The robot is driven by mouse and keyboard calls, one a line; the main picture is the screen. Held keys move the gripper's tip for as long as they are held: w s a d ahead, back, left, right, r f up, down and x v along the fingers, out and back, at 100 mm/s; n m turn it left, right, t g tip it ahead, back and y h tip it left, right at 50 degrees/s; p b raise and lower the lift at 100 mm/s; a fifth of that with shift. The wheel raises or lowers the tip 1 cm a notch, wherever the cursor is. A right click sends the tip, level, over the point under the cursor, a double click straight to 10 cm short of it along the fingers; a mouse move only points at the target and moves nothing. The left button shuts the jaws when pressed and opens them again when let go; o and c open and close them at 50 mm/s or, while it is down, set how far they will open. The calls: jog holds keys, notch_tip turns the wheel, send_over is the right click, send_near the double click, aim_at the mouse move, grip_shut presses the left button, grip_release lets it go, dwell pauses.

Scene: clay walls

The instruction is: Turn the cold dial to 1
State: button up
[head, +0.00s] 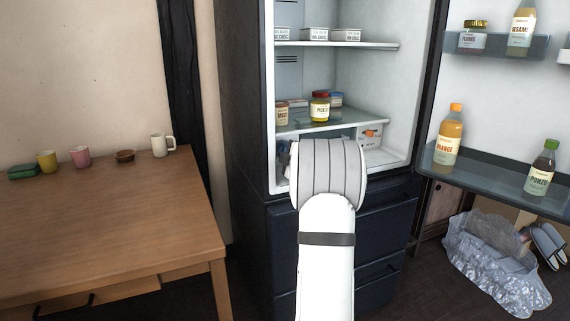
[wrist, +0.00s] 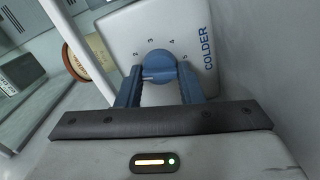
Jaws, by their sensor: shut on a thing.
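In the wrist view, the blue cold dial (wrist: 158,64) sits on a white panel marked COLDER. The numbers 2, 3, 4 and 5 show around its upper edge; no 1 is visible. A pale mark shows on the dial's lower left, pointing left toward a finger, below the 2. My gripper (wrist: 159,76) is shut on the dial, with one blue finger at each side. In the head view, my wrist and arm reach into the open fridge and hide the fingers and dial.
Jars, including a yellow one with a red lid (head: 320,106), stand on the fridge shelf (head: 345,121). A grey wall (wrist: 260,60) is close right of the panel. The open door's lower bin (head: 480,182) holds bottles. A wooden table (head: 110,215) stands left.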

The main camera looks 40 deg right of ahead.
jog(key=shift+a+f+n+b, duration=0.1)
jog(key=shift+n+b, duration=1.3)
jog(key=shift+n, duration=0.1)
jog(key=o, duration=0.9)
jog(key=shift+o, duration=0.2)
jog(key=p+v, duration=0.1)
jog(key=v, duration=0.6)
jog(key=shift+s, duration=0.3)
jog(key=shift+a, duration=0.1)
